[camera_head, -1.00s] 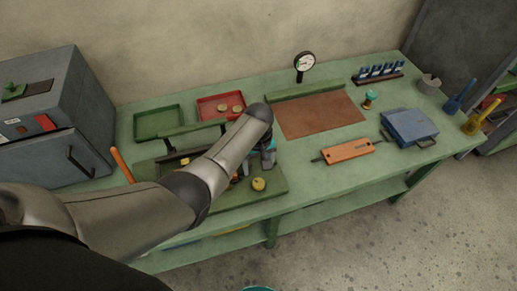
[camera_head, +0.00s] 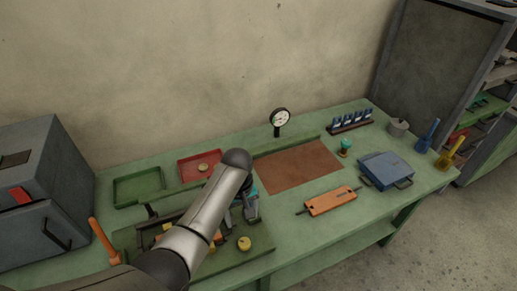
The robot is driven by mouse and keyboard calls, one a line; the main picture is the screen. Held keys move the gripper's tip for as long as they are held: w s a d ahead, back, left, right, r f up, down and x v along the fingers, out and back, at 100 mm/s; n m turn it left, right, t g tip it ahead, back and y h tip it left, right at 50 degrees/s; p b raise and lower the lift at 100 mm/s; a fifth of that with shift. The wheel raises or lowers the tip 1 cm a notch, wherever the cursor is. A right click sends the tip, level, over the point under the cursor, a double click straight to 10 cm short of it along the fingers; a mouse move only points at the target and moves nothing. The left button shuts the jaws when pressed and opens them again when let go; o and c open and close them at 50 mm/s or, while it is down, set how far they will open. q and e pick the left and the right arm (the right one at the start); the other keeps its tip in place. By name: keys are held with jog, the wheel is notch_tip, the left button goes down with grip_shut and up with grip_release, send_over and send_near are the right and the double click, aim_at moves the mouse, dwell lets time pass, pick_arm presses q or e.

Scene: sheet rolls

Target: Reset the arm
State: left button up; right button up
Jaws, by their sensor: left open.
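My left arm comes in from the lower left and bends down at a dark rounded joint. My left gripper (camera_head: 250,212) points down over the green tray (camera_head: 258,263) at the front of the bench. The arm partly hides the gripper, but its jaws are open. I see nothing held in them. A small yellow round piece (camera_head: 244,244) lies on the tray just below the gripper, apart from it. My right gripper is not in view.
Behind the arm are a green tray (camera_head: 139,187) and a red tray (camera_head: 188,173) with a tan disc. A brown mat (camera_head: 298,167), dial gauge (camera_head: 280,119), orange plate (camera_head: 332,201) and blue box (camera_head: 387,169) are to the right. A grey cabinet (camera_head: 45,190) stands left.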

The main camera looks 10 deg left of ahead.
pick_arm(q)
jog(key=s+a+r+m+t, duration=0.2)
jog(key=s+r+m, duration=0.25)
jog(key=s, duration=0.65)
jog(key=s+a+r+m+t, duration=0.25)
jog(key=s+m, duration=0.25)
jog(key=s, duration=0.7)
notch_tip(320, 180, down, 31)
jog(key=s+d+g+b, duration=0.1)
jog(key=g+b, duration=0.1)
jog(key=b, duration=1)
jog(key=s+a+f+b, duration=0.1)
jog(key=s+f+b, duration=0.5)
jog(key=f, duration=0.7)
jog(key=s+a+f+g+b, duration=0.1)
jog(key=s+f+b, duration=0.4)
jog(key=s+f, duration=0.5)
notch_tip(320, 180, down, 4)
jog(key=shift+a+f+b, duration=0.15)
jog(key=shift+a+b, duration=0.2)
